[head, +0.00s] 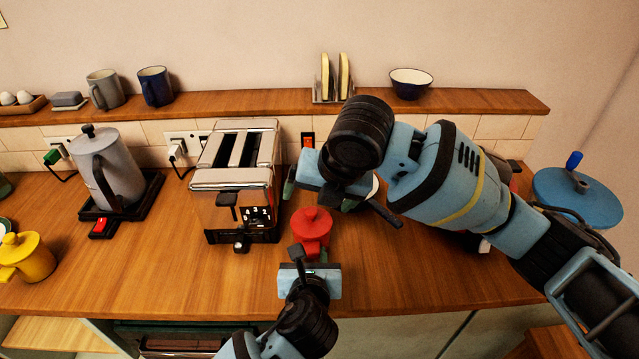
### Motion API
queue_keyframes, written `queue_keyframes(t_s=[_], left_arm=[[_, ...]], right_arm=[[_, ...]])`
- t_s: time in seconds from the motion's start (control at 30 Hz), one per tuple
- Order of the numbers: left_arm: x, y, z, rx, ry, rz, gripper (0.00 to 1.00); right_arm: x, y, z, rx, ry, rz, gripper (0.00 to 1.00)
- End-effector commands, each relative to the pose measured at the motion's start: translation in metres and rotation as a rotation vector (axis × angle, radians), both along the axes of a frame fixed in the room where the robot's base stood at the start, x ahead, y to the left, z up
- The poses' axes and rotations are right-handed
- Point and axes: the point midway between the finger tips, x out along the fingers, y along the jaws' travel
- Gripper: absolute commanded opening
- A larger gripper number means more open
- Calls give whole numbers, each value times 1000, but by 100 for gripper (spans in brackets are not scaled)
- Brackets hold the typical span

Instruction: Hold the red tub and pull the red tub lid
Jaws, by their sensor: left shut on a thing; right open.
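The red tub (313,240) stands on the wooden counter, right of the toaster. The red tub lid (311,215), with a small knob on top, sits on it. My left gripper (299,258) comes from below and is shut on the near side of the red tub; its fingers hide the exact grip. My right gripper (322,198) is open, just above and behind the lid, pointing down. Its fingertips are partly hidden by its own body, and I see nothing held between them.
A chrome toaster (205,177) stands close left. A grey kettle (117,175) and a yellow tub (30,258) are farther left. A blue round lidded pot (575,200) is at the right. A shelf (230,107) runs behind. The counter left of the red tub's front is clear.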

Motion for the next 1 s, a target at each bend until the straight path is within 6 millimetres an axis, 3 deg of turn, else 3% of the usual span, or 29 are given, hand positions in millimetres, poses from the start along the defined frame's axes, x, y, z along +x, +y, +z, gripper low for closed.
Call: queue_keyframes(t_s=[0.3, 0.63, 0.77, 1.0], left_arm=[[1, 0, 2, -1, -4, -1, 0], [0, 0, 2, -1, -4, -1, 0], [0, 0, 2, -1, -4, -1, 0], [0, 0, 2, -1, -4, -1, 0]], right_arm=[[6, 1, 17, -241, -66, 338, 88], [7, 0, 19, -287, -75, 406, 88], [9, 1, 13, -286, -73, 405, 88], [20, 5, -18, -286, -70, 403, 88]])
